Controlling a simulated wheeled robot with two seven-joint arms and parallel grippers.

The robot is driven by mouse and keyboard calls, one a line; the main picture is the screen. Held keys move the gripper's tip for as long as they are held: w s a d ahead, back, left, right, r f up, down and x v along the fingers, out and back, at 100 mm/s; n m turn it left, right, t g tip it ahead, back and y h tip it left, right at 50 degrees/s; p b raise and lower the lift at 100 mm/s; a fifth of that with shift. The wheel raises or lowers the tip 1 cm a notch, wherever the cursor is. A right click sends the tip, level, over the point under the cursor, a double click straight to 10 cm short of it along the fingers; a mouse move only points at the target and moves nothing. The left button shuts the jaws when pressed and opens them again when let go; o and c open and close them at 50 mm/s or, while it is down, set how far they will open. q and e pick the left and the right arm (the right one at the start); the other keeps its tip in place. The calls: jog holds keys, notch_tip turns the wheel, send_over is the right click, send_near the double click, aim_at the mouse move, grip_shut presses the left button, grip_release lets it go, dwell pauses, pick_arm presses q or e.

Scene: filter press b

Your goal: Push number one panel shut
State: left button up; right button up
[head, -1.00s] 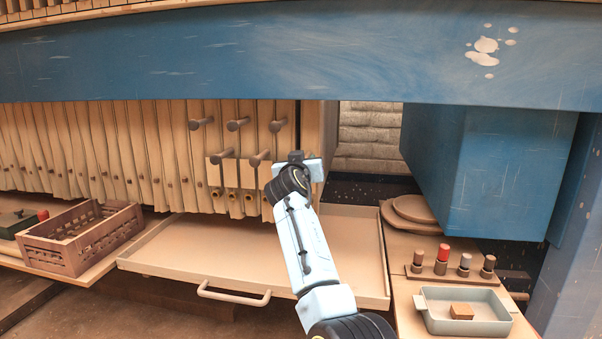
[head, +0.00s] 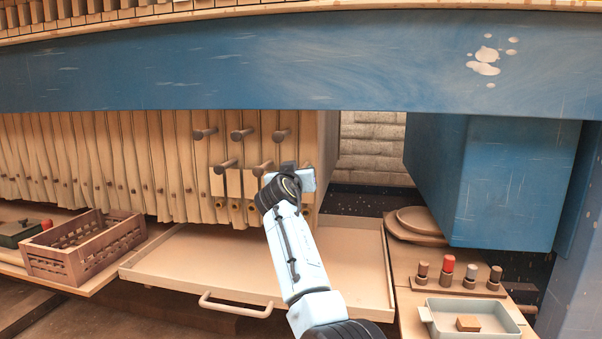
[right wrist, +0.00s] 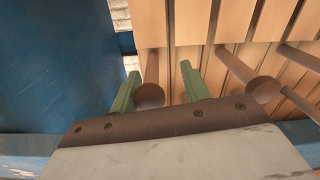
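A row of upright tan panels (head: 110,165) hangs below the blue beam. Round peg handles (head: 241,134) stick out at its right end. No number is readable, so I cannot tell which is panel one. My right gripper (head: 290,178) is in front of the rightmost panels, partly covering them in the head view. In the right wrist view its two green fingers (right wrist: 158,85) are apart, with one brown peg handle (right wrist: 149,95) showing between them. I cannot tell whether they touch it. My left gripper is out of view.
A tan tray with a handle (head: 180,265) lies under the panels. A brown crate (head: 90,262) stands left. At right are a peg rack (head: 450,287), a grey dish (head: 432,324) and round lids (head: 418,220). A blue block (head: 490,180) stands right of an open gap.

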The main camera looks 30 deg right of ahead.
jog(key=shift+s+d, duration=0.1)
jog(key=shift+d, duration=0.15)
jog(key=shift+s+a+r, duration=0.1)
jog(key=shift+s+a, duration=0.1)
jog(key=shift+a, duration=0.05)
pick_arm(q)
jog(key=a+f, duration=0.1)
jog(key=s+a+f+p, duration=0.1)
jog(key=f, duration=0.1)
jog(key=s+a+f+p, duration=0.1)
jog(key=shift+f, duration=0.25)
pick_arm(e)
jog(key=v, duration=1.2)
jog(key=shift+s+a, duration=0.25)
jog(key=shift+a, duration=0.1)
